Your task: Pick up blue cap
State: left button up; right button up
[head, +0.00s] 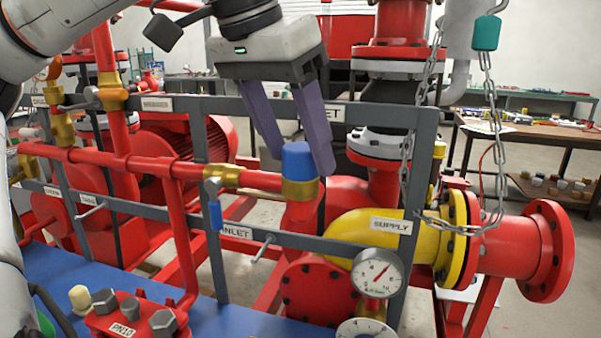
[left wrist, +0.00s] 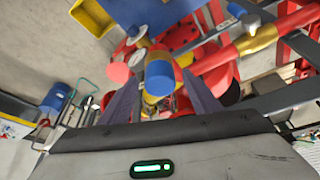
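The blue cap (head: 299,161) sits upright on a brass fitting (head: 300,189) at the end of a red pipe. My left gripper (head: 298,163) points down from above, its two purple fingers apart. Nothing is held. My right gripper is not in view.
A grey frame rail (head: 350,114) runs behind the cap. A yellow elbow pipe (head: 352,228) and a pressure gauge (head: 377,273) are at the lower right. A chain (head: 497,135) hangs at the right below a green block (head: 486,33). A blue-handled valve (head: 215,214) is left of the cap.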

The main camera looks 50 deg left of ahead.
aim_at(305, 145)
pick_arm(q)
jog(key=c, duration=1.1)
jog(key=shift+r, duration=0.15)
jog(key=shift+r, duration=0.25)
notch_tip(305, 145, up, 3)
jog(key=shift+s, duration=0.1)
jog(key=s+b, duration=0.1)
jog(key=s, duration=0.8)
jog(key=s+b, duration=0.2)
jog(key=s, duration=0.6)
jog(key=shift+s+a+f, duration=0.15)
jog(key=shift+s, duration=0.25)
